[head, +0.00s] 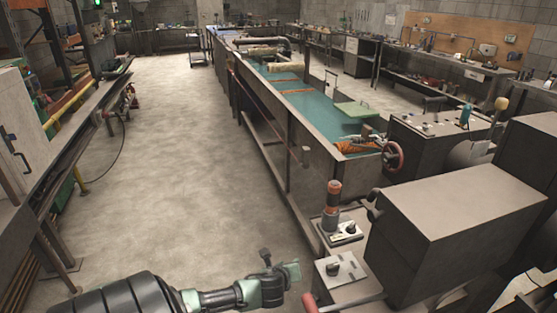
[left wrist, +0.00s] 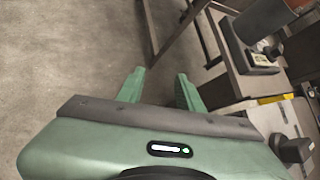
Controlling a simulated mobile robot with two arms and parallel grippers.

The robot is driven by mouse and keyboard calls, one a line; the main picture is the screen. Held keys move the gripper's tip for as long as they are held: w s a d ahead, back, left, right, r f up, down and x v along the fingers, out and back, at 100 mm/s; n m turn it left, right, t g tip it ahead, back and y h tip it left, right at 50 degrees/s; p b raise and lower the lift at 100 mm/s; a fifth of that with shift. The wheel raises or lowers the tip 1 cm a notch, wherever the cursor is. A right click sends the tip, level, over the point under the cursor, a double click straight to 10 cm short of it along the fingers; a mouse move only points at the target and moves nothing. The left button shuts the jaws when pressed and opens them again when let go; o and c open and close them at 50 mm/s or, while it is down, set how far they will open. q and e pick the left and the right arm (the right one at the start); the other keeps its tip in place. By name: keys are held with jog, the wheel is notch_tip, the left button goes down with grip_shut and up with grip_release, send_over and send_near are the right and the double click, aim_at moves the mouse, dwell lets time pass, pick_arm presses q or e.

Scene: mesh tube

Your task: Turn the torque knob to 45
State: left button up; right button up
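Two small control panels with dark knobs sit on the grey machine at the lower right of the head view. One knob (head: 349,229) is on a light plate below the orange-and-black cylinder. The other knob (head: 333,268) is on a nearer box top. Both also show at the right of the left wrist view, as a farther knob (left wrist: 262,60) and a nearer dark knob (left wrist: 292,149). I cannot read labels to tell which is torque. My left gripper (head: 280,264) is left of the nearer box, apart from both knobs. Its green fingers (left wrist: 161,72) are spread and empty. My right gripper is out of view.
A red-tipped lever (head: 312,303) sticks out in front of the nearer box. A large grey housing (head: 455,205) stands right of the panels. A red handwheel (head: 393,156) is behind. The concrete floor (head: 180,170) to the left is clear.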

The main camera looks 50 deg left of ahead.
pick_arm(q)
jog(key=s+d+f+n+g, duration=0.1)
jog(key=s+f+n, duration=0.2)
jog(key=f, duration=0.5)
jog(key=shift+s+f+h+b, duration=0.15)
jog(key=shift+s+h+b, duration=0.2)
jog(key=shift+s, duration=0.25)
jog(key=s+d+f+n+g+h, duration=0.15)
jog(key=s+d+f+n, duration=0.3)
jog(key=s+f, duration=0.5)
jog(key=s+d+f+n+g+h, duration=0.1)
jog(key=s+d+f+n+g, duration=0.1)
jog(key=s+d+f+n, duration=0.5)
jog(key=s+d+f+n+g+h, duration=0.2)
jog(key=s+d+f+n, duration=0.5)
jog(key=s, duration=1.3)
jog(key=d+f+g, duration=0.1)
jog(key=d+f, duration=0.3)
jog(key=d, duration=0.1)
jog(key=shift+f+n+h, duration=0.15)
jog(key=shift+n+h, duration=0.15)
jog(key=shift+n, duration=0.05)
